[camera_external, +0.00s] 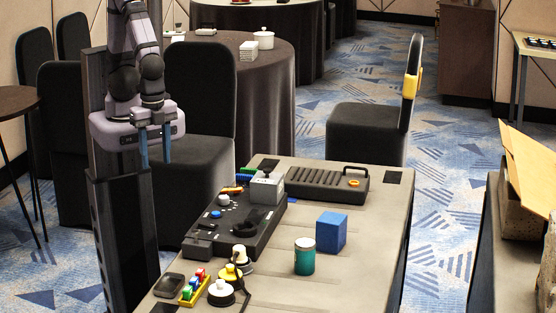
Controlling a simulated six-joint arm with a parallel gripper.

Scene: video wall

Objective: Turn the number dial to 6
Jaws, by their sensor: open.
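A long black control panel (262,226) lies on the grey table (380,220). On it are a small pale knob (224,200), a small blue button (215,214) and a larger black round part (248,219). I cannot tell which one is the number dial, and no numbers or pointer can be read at this size. My gripper (155,163) is open and empty, its two blue fingers pointing down. In the picture it is up and to the left of the panel, apart from it.
A grey box (266,188) sits at the panel's far end. A black ribbed case (327,182), a blue cube (331,231) and a teal can (304,257) stand to the right. A yellow tray of small coloured pieces (194,288) and white-and-yellow round pieces (228,274) lie near the front.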

